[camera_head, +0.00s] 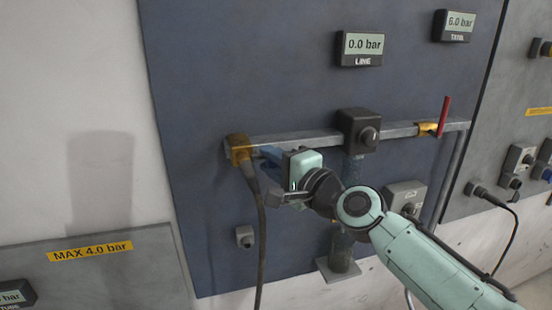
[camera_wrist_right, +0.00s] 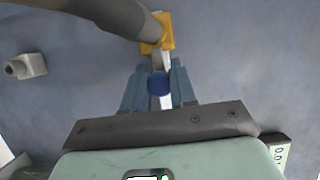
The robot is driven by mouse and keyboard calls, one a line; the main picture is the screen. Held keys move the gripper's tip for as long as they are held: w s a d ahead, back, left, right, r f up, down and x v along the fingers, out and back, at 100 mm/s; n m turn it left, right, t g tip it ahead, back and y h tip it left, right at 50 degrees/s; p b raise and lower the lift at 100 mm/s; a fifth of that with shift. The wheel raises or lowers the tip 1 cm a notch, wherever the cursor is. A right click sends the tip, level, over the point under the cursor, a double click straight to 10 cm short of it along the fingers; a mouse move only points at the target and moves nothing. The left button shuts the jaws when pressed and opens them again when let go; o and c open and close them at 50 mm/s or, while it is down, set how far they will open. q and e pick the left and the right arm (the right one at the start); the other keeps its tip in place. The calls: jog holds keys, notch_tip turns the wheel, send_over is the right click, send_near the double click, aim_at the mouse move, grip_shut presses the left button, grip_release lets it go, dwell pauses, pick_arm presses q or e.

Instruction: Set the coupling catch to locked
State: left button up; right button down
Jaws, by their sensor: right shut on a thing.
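The yellow coupling (camera_head: 238,149) sits at the left end of the grey pipe, with a dark hose hanging from it. It also shows at the top of the right wrist view (camera_wrist_right: 166,30). My right gripper (camera_head: 268,156) is just to the right of the coupling, in front of the panel. In the right wrist view its two blue-grey fingers (camera_wrist_right: 160,88) are shut on a round blue knob (camera_wrist_right: 160,84), which seems to be the coupling catch. A light metal strip shows between knob and coupling. In the head view my gripper hides the knob. My left gripper is not in view.
The grey pipe (camera_head: 300,140) runs right to a dark valve block (camera_head: 358,130) and a red lever (camera_head: 444,115). The LINE display (camera_head: 360,48) reads 0.0 bar; another (camera_head: 455,26) reads 6.0 bar. The hose (camera_head: 261,230) hangs left of my gripper. A small grey box (camera_head: 245,236) is below.

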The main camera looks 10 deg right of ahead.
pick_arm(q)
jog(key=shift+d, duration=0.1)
pick_arm(e)
jog(key=shift+s+a, duration=0.1)
jog(key=shift+a, duration=0.05)
jog(key=c, duration=1.1)
grip_release()
jog(key=shift+c, duration=0.2)
jog(key=shift+o, duration=0.9)
jog(key=shift+a, duration=0.15)
jog(key=shift+s+d, duration=0.15)
jog(key=shift+d, duration=0.15)
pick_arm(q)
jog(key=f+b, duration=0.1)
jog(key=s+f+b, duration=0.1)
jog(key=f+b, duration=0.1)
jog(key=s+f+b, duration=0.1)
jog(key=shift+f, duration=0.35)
pick_arm(e)
jog(key=v, duration=1.3)
jog(key=shift+a, duration=0.1)
